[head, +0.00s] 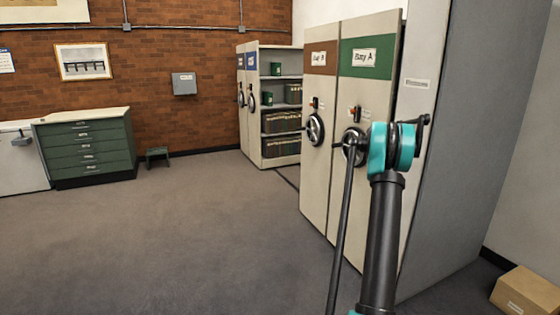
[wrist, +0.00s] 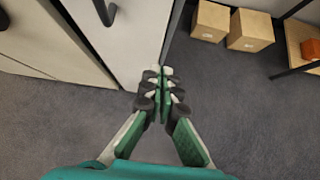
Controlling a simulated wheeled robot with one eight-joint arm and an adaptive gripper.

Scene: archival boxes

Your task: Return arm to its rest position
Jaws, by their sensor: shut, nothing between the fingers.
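My arm (head: 380,235) rises at the right of the head view, its teal joint in front of the mobile shelving unit with the green Bay A panel (head: 367,57). My gripper cannot be made out in the head view. In the wrist view my gripper (wrist: 162,78) is shut, its green-padded fingertips together with nothing between them. It points down past the edge of a pale panel (wrist: 135,30), with grey floor below. Whether the fingers touch the panel cannot be told.
Handwheels (head: 314,130) stick out from the shelving fronts. A cardboard box (head: 527,292) lies on the floor at lower right; the wrist view shows two boxes (wrist: 250,30) and a dark-legged table (wrist: 300,70). A green drawer cabinet (head: 88,150) and step stool (head: 157,155) stand left. Floor (head: 190,240) is clear.

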